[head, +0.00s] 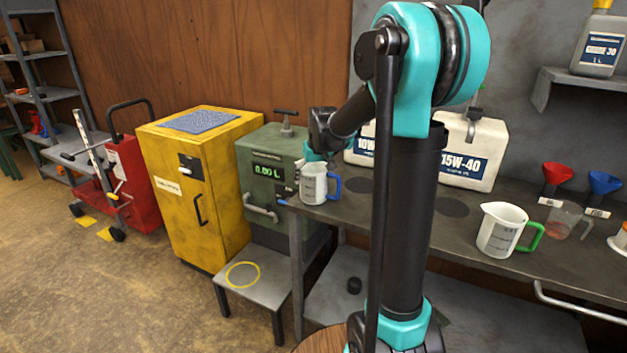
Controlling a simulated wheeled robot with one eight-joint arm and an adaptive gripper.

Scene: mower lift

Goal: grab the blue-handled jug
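The blue-handled jug (313,186) is a white measuring jug with dark markings and a blue handle on its right. In the head view it is at the left end of the grey workbench (405,213), upright. My gripper (315,157) is right at the jug, just above and behind its rim. The fingers are mostly hidden by the jug and my wrist, so I cannot tell whether they are open or closed on it. I also cannot tell whether the jug rests on the bench or is slightly raised.
A green-handled jug (502,230) stands further right on the bench. White oil containers (473,153) stand behind my arm. A green dispenser (266,165) with a display and a low stand (262,283) marked with a yellow ring are left of the bench, beside a yellow cabinet (198,190).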

